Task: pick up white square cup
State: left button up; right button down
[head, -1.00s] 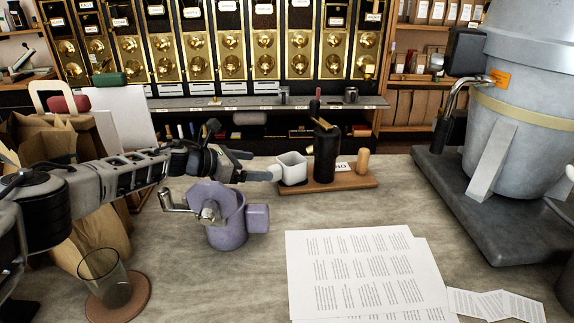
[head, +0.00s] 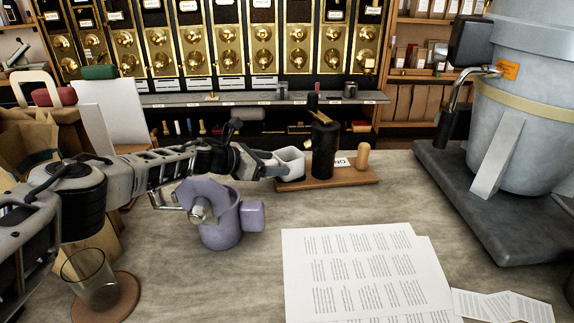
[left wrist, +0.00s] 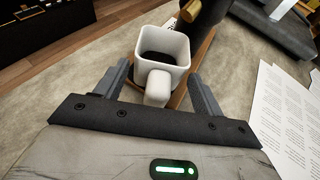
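The white square cup (head: 292,157) stands at the left end of a wooden board (head: 345,176), partly hidden by my left gripper (head: 277,166) in the head view. In the left wrist view the cup (left wrist: 163,45) is upright, dark inside, with its thick handle (left wrist: 158,88) towards me. My left gripper (left wrist: 158,75) is open. Its fingers lie on either side of the handle, with gaps visible on both sides. My right gripper is not in view.
A black cylinder (head: 323,150) stands on the board right beside the cup. A purple grinder-like mug (head: 222,225) sits below my left arm. Papers (head: 365,270) lie at front. A glass (head: 90,280) stands on a round coaster at front left.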

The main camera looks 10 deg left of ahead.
pick_arm(q)
jog(key=c, duration=0.9)
notch_tip(320, 180, up, 18)
